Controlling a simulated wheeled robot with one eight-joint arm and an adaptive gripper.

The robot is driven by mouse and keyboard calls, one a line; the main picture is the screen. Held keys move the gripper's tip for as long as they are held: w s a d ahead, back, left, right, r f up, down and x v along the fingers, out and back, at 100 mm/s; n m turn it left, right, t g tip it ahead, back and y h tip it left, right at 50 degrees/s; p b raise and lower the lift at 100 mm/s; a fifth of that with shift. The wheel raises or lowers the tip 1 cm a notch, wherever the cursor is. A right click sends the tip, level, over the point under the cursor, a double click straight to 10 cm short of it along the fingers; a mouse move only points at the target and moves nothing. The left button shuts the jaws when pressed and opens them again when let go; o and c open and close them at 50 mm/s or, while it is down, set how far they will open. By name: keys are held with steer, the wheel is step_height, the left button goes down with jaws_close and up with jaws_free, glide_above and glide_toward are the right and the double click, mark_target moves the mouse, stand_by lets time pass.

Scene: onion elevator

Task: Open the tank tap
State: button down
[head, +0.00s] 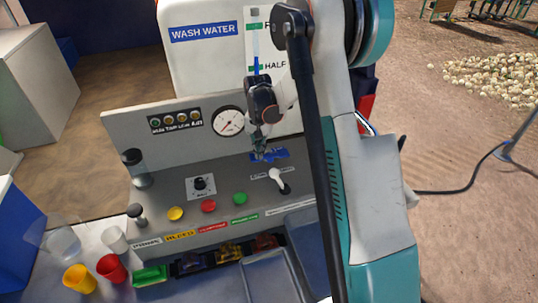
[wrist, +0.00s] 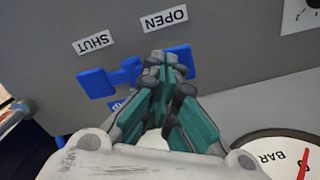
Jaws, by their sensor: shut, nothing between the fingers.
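The tank tap is a blue handle (head: 280,154) on the grey panel, just beyond my gripper (head: 263,152) in the head view. The wrist view shows the blue handle (wrist: 97,84) reaching out on both sides of my gripper (wrist: 165,65). The fingers are shut and empty, at the middle to right part of the handle, and hide its centre. I cannot tell whether they touch it. A SHUT label (wrist: 94,42) is above the handle's left part and an OPEN label (wrist: 164,18) above its right part; both read upside down. The tap's setting is unclear.
A white WASH WATER tank (head: 200,62) with a level gauge stands behind the panel. A pressure dial (head: 228,121) is left of my gripper. A white lever (head: 277,176), coloured buttons and a black knob (head: 200,183) sit on the panel in front.

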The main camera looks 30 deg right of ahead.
steer(key=shift+f+b, duration=0.4)
steer(key=shift+f, duration=0.1)
steer(key=shift+r, duration=0.15)
steer(key=shift+r+p, duration=1.65)
steer(key=shift+r, duration=1.75)
steer(key=shift+a+r, duration=0.1)
steer(key=s+a+r+n+t+b, duration=0.25)
steer(key=s+a+b, duration=0.35)
steer(key=s, duration=0.4)
steer(key=s+a+r+n+t+b, duration=0.2)
steer(key=s+a+n+t+b, duration=0.15)
steer(key=s+b, duration=0.5)
steer(key=s+a+f+n+t+b, duration=0.1)
steer(key=s+a+f+n+b, duration=0.1)
steer(key=s+f, duration=0.3)
steer(key=s+a+b, duration=0.1)
steer(key=s, duration=0.3)
steer(key=shift+s+a+f+b, duration=0.2)
steer(key=shift+s+f+b, duration=0.1)
steer(key=shift+f, duration=0.05)
